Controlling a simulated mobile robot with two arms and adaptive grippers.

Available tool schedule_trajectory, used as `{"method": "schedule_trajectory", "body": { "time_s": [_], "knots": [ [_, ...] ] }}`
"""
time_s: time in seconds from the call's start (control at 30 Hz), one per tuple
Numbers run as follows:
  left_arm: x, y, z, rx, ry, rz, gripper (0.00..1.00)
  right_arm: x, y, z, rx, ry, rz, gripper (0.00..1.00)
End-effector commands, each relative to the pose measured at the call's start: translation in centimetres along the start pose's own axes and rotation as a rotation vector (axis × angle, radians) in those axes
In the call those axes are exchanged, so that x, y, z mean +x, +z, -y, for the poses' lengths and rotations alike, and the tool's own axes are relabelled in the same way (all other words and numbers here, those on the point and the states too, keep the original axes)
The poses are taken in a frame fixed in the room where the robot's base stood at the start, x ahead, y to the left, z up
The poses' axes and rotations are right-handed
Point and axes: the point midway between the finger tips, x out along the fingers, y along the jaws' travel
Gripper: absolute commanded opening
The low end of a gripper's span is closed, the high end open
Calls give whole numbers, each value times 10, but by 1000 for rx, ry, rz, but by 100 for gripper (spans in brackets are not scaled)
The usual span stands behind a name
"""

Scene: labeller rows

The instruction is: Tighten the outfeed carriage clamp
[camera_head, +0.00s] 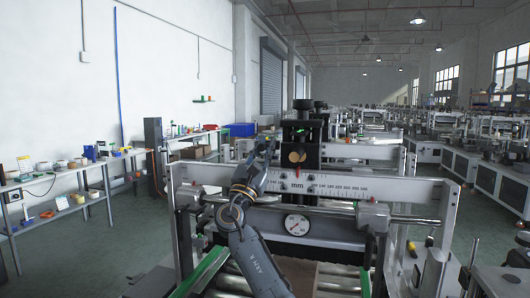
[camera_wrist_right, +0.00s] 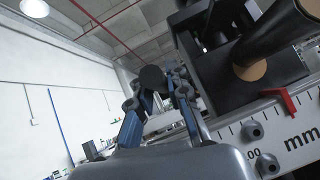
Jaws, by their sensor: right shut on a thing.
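The black carriage (camera_head: 301,135) sits on the grey crossbeam with its millimetre scale (camera_head: 330,187). It also shows at the upper right in the right wrist view (camera_wrist_right: 222,78). My right gripper (camera_head: 266,150) is at the carriage's left side. In the right wrist view the fingers of my right gripper (camera_wrist_right: 157,88) are closed around a dark round clamp knob (camera_wrist_right: 151,77). The fingers hide part of the knob, and its tightness cannot be told. My left gripper is not in view.
A dial gauge (camera_head: 297,224) sits on the lower bar, below the scale. Steel rollers (camera_head: 338,279) and green-edged rails lie beneath. Side tables (camera_head: 62,180) with small parts stand at left. More machines (camera_head: 500,165) fill the right side and the back.

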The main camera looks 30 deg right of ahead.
Motion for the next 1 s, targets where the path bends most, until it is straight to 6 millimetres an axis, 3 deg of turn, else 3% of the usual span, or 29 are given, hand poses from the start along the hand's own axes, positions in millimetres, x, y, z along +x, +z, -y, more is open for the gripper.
{"method": "schedule_trajectory", "body": {
  "time_s": [0.23,0.27,0.3,0.67,0.77,1.0],
  "knots": [
    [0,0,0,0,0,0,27,0,0,0,-1,0,0,0],
    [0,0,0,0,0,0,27,0,0,0,-1,0,0,18],
    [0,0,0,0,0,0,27,0,0,0,-1,0,0,26],
    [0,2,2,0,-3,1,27,-3,0,0,0,1,-1,27],
    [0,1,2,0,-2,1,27,-14,-1,-1,0,2,-2,27],
    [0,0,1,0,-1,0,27,-64,-1,-1,1,3,-3,27]
  ]
}}
